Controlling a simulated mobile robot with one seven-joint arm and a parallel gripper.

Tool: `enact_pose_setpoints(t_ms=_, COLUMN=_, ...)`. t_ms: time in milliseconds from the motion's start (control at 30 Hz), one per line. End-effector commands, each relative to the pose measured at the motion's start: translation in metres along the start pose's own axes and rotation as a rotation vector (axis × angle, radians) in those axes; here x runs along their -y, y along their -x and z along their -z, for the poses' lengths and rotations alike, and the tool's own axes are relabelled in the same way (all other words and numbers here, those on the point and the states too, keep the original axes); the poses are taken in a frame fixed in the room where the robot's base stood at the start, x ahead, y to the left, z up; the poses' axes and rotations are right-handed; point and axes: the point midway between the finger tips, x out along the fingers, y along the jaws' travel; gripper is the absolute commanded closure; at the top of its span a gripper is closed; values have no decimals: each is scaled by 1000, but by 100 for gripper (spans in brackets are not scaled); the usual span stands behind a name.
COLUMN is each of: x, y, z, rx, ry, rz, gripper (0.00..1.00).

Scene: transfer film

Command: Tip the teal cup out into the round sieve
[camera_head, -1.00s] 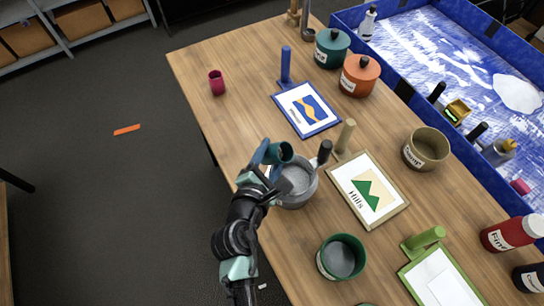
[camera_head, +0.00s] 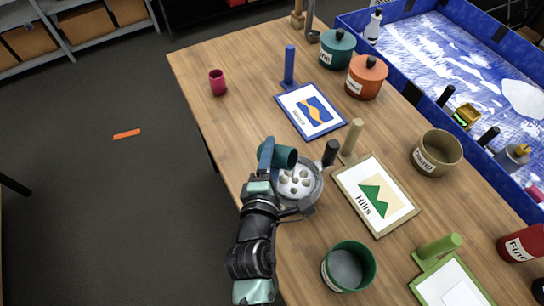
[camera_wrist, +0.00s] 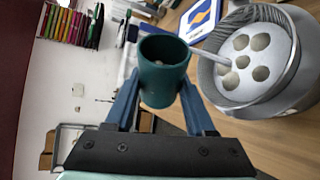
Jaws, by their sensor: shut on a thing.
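The teal cup (camera_head: 280,156) is in my gripper (camera_head: 268,154), tilted well over beside and above the upper left of the round sieve (camera_head: 318,192). In the wrist view the cup (camera_wrist: 163,82) sits between the blue fingers of my gripper (camera_wrist: 160,100), with its round mouth showing; how much is left inside is hard to tell. The sieve (camera_wrist: 207,72) holds pale grey sand with several brown lumps (camera_wrist: 261,42) on top. My wrist hides part of the sieve's lower left side in the head view.
A framed "Hills" card (camera_head: 390,212) with a post stands right of the sieve. A green pot of grey sand (camera_head: 333,272) is below it. A blue-framed card (camera_head: 290,104) lies above. A small red cup (camera_head: 217,85) stands at the upper left. The table's left edge is close.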

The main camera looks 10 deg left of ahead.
Motion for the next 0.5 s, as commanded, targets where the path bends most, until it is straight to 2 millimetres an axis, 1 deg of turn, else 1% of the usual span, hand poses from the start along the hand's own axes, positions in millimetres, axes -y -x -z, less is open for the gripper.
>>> enact_pose_setpoints(t_ms=33, x=3, y=-1, z=0, rx=-3, ry=-24, rz=-11, gripper=100)
enact_pose_setpoints(t_ms=500, x=9, y=-1, z=-1, rx=-30, ry=-216, rz=-90, gripper=100)
